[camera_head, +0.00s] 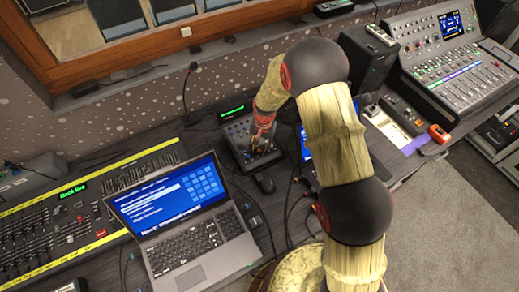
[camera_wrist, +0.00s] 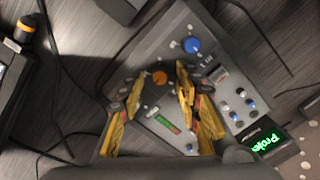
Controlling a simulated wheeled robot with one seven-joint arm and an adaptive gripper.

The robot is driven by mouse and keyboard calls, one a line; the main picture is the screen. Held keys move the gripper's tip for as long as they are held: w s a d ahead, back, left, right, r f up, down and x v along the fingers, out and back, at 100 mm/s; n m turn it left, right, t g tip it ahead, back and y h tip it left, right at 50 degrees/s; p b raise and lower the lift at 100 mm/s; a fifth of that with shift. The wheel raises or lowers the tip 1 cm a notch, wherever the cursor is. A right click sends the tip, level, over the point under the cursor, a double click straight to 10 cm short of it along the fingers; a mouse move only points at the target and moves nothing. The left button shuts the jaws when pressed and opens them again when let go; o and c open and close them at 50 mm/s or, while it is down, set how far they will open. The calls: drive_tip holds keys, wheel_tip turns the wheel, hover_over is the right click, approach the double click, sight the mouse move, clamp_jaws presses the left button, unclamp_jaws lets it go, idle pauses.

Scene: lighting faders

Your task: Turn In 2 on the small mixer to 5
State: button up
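The small mixer (camera_head: 237,132) is a dark grey box on the desk, to the right of the laptop in the head view. In the wrist view the small mixer (camera_wrist: 172,32) lies tilted under my gripper, with a large blue knob (camera_wrist: 192,45), an orange knob (camera_wrist: 160,78), a lit level meter and several small blue and white knobs. I cannot read which knob is In 2. My gripper (camera_wrist: 158,88) has its yellow fingers apart, with the orange knob showing between the tips. Contact cannot be told. In the head view my gripper (camera_head: 262,142) is over the mixer and hides part of it.
A laptop (camera_head: 185,245) and a black mouse (camera_head: 265,184) are close by. A green-lit display (camera_wrist: 270,142) sits by the mixer. A gooseneck microphone (camera_head: 192,68) stands behind the laptop. A long fader console (camera_head: 60,225) is left, a larger mixer (camera_head: 455,65) right. Cables cross the desk.

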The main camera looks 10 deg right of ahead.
drive_tip(key=shift+f, duration=0.3)
drive_tip(key=shift+c, duration=0.3)
drive_tip(key=c, duration=0.8)
clamp_jaws()
